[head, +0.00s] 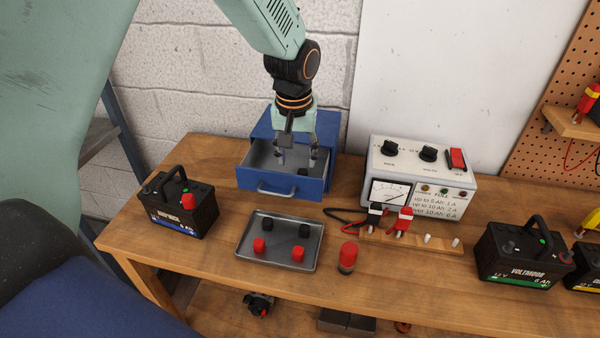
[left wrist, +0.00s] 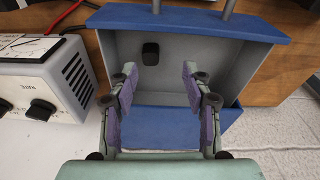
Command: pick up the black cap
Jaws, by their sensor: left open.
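A small black cap (left wrist: 150,53) lies on the grey floor of the open blue drawer (left wrist: 262,28) in the left wrist view. In the head view it is a small dark shape (head: 303,171) in the drawer, near the front panel (head: 300,188). My left gripper (head: 297,157) points down over the drawer. It is open and empty, its purple-padded fingers (left wrist: 159,76) apart, with the cap beyond the fingertips and slightly left of their middle in the wrist view. My right gripper is not seen.
A metal tray (head: 243,253) in front of the drawer holds black and red caps. A charger (head: 425,150) with clamps stands right of the drawer. Batteries stand at left (head: 178,210) and right (head: 520,255). A red-topped cylinder (head: 347,258) stands right of the tray.

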